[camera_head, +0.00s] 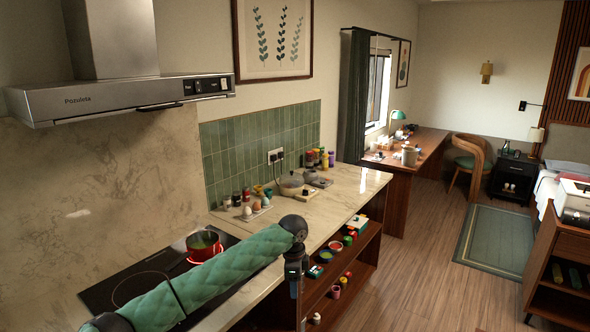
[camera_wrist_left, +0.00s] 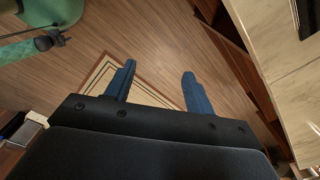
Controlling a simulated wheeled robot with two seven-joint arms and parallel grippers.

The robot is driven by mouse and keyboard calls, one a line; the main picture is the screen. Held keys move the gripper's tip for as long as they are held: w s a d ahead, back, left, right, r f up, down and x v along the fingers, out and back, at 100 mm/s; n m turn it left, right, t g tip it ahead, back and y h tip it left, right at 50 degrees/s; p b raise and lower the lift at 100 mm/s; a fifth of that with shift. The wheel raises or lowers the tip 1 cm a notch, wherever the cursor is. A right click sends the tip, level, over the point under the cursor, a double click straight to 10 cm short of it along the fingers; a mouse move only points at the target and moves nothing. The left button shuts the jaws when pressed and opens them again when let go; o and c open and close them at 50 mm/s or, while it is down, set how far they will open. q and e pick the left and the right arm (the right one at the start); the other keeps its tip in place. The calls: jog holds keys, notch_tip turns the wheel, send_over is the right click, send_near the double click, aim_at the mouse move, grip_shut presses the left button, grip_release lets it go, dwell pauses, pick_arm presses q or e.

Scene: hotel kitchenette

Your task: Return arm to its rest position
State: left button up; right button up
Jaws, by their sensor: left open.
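My left arm, in a green quilted sleeve, reaches across the front of the counter in the head view. Its left gripper (camera_head: 294,284) hangs downward beside the counter's front edge. In the left wrist view the two blue fingers of the left gripper (camera_wrist_left: 158,84) stand wide apart. Only wood floor and part of a rug show between them, and nothing is held.
Open shelves (camera_head: 316,290) with small colourful items lie close to the left gripper. Wood floor (camera_head: 425,262) is clear to the right, before a green rug (camera_head: 497,243).

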pick_arm(q)
jog(key=s+d+f+n+h+b, duration=0.1)
jog(key=s+f+n, duration=0.15)
jog(key=f, duration=0.85)
jog(key=s+f+n+h, duration=0.15)
jog(key=s+f, duration=0.25)
jog(key=f, duration=0.7)
jog(key=s+a+f+n+t+b, duration=0.1)
jog(key=s+f+n, duration=0.1)
jog(key=s+f, duration=0.35)
jog(key=s+a+f+n, duration=0.2)
jog(key=f, duration=0.6)
jog(key=s+a+f+n+t+b, duration=0.1)
jog(key=s+f+n, duration=0.1)
jog(key=s+f, duration=0.35)
jog(key=s+a+f+n, duration=0.2)
jog(key=s+a+f, duration=0.3)
jog(key=s+f, duration=0.4)
jog(key=s+a+f+n+y+b, duration=0.1)
jog(key=s+a+f, duration=0.5)
jog(key=s, duration=0.9)
jog(key=s+a+f+n+y, duration=0.1)
jog(key=s+a+f+n, duration=0.2)
jog(key=s+f, duration=0.8)
jog(key=s+a, duration=0.2)
jog(key=shift+a+f+n+b, duration=0.3)
pick_arm(e)
jog(key=w+a+r, duration=0.4)
jog(key=w+r, duration=0.3)
jog(key=shift+r, duration=0.35)
